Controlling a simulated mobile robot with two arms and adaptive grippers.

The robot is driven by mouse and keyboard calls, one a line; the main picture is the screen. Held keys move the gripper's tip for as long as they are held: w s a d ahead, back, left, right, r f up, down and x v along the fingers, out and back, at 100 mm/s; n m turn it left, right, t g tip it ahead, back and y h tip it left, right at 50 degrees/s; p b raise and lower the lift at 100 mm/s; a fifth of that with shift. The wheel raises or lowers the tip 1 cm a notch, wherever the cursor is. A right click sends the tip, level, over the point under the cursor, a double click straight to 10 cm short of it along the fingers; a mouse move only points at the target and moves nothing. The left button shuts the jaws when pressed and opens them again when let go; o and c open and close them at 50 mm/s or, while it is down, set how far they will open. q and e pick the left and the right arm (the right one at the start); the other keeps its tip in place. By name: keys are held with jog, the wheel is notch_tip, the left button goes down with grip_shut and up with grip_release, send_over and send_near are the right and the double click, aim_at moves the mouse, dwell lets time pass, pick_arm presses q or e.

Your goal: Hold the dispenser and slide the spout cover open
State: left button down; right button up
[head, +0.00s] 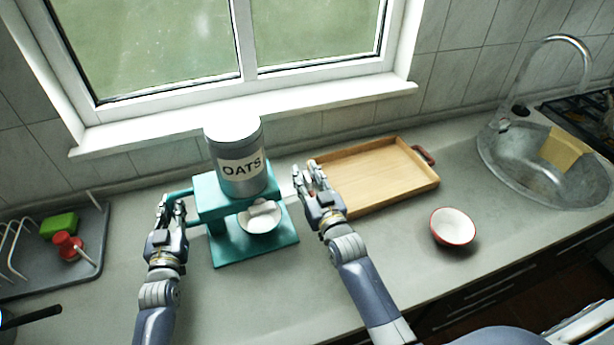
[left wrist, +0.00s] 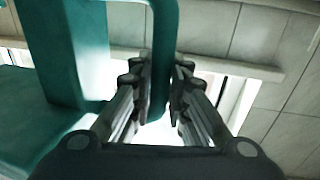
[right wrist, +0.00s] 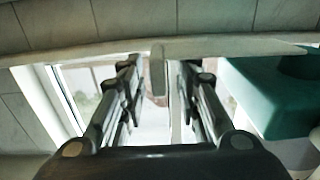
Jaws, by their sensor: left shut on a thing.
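The dispenser is a teal stand (head: 225,250) with a grey canister (head: 235,140) labelled OATS on top. My left gripper (head: 172,207) is shut on the teal handle at the dispenser's left side; the handle (left wrist: 164,50) passes between the fingers in the left wrist view. My right gripper (head: 308,180) is at the dispenser's right side, fingers apart. In the right wrist view a thin grey tab (right wrist: 158,72) shows between its fingers, apparently the spout cover's end; I see no clear contact. A white dish (head: 260,221) is under the spout, partly hidden.
A wooden tray (head: 385,175) with red handles lies right of the dispenser, close behind my right gripper. A red-rimmed white bowl (head: 453,227) and the sink (head: 500,160) are further right. A dish rack (head: 85,265) with a green sponge (head: 58,224) is at the left.

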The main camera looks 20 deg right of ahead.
jog(key=s, duration=1.2)
jog(key=shift+d, duration=0.2)
pick_arm(q)
jog(key=c, duration=1.5)
grip_release()
jog(key=shift+o, duration=0.2)
